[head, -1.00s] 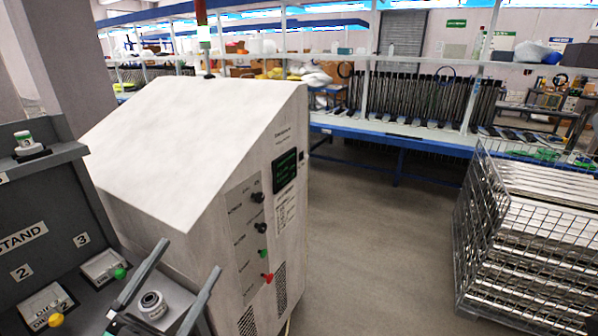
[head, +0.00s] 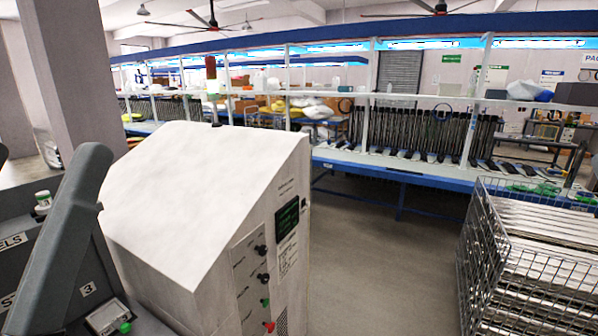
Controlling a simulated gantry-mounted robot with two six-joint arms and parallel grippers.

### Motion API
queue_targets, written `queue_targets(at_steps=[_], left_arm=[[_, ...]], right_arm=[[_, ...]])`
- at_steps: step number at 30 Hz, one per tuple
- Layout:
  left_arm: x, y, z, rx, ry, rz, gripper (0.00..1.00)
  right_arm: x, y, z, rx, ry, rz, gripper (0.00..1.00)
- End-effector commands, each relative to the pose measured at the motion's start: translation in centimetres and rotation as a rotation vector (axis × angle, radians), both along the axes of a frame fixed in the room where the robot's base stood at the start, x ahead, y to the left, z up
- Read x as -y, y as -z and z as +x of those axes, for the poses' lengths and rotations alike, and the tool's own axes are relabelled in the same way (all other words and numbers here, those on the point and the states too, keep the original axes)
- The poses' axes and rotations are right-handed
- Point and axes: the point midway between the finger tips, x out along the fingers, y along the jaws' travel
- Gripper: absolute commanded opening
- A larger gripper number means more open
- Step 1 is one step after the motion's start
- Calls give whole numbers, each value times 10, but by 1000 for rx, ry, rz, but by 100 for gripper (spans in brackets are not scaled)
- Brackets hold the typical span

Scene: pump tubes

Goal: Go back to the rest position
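Two grey fingers of my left gripper (head: 48,153) stand large and close to the camera at the left edge. Their tips are wide apart, with nothing held between them; the rest of the gripper is cut off. My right gripper is not in view. The grey stand (head: 127,268) is partly behind the near finger, with a "3" label showing. A small white and green pump part (head: 43,200) sits on its upper ledge. A green-knobbed part (head: 123,326) lies at the bottom edge.
A white test cabinet (head: 200,175) with a sloped top, black, green and red knobs fills the middle. A wire cage of metal plates (head: 530,250) stands at the right. Bare floor (head: 375,260) lies between them. A blue-edged workbench (head: 400,172) runs behind.

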Motion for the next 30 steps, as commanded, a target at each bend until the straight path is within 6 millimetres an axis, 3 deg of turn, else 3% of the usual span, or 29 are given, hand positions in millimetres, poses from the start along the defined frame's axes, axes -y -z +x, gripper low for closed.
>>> queue_targets(at_steps=[1,15,18,21,30], left_arm=[[0,-46,0,0,-1,-1,100],[-1,-272,1,-1,-1,-2,100],[-1,-300,1,-1,-1,-2,100],[-1,-313,1,-1,-1,-3,100],[-1,-311,1,-1,-1,-3,100]], right_arm=[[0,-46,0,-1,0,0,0],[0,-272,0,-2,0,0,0],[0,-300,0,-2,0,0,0],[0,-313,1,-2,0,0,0],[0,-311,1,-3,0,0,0]])
